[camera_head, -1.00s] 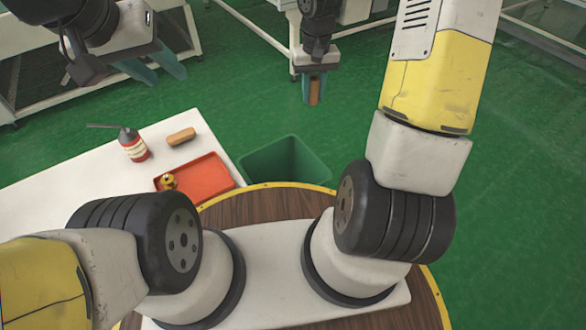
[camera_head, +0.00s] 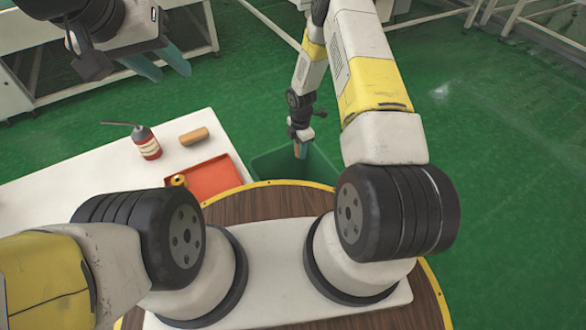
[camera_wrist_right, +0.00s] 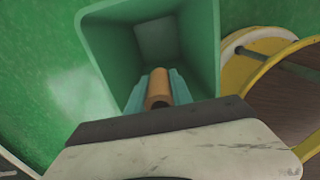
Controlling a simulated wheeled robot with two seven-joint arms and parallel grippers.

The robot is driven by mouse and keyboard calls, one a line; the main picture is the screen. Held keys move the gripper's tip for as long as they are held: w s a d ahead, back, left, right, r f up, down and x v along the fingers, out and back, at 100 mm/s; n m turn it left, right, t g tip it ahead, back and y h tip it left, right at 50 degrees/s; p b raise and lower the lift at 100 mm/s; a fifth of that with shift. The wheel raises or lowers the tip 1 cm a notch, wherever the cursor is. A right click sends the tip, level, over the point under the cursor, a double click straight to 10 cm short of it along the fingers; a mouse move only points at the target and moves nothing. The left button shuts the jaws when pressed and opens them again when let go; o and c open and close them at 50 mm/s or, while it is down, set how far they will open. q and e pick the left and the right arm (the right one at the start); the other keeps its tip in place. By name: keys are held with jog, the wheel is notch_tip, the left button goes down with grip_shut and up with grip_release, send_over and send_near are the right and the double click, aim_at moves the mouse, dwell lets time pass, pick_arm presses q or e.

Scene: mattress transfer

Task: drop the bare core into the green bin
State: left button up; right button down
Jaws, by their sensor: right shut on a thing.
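My right gripper (camera_head: 301,150) points down over the bin. It is shut on the bare core (camera_wrist_right: 158,90), a brown-orange tube between its teal fingers, seen end-on in the right wrist view. The core is over the bin's opening; its height above the rim is hard to tell. My left gripper (camera_head: 168,68) hangs at the upper left with its teal fingers apart and nothing between them.
The white table (camera_head: 90,178) at the left holds a red-labelled bottle (camera_head: 146,142), a tan cylinder (camera_head: 194,136) and a red tray (camera_head: 215,178) with a small yellow item. Green floor to the right is clear.

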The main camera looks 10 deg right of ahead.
notch_tip(320, 180, down, 9)
jog(key=n, duration=0.2)
jog(key=shift+s, duration=0.2)
jog(key=shift+f, duration=0.1)
jog(key=c, duration=1.1)
grip_release()
jog(key=shift+o, duration=0.2)
notch_tip(320, 180, up, 8)
jog(key=shift+f, duration=0.1)
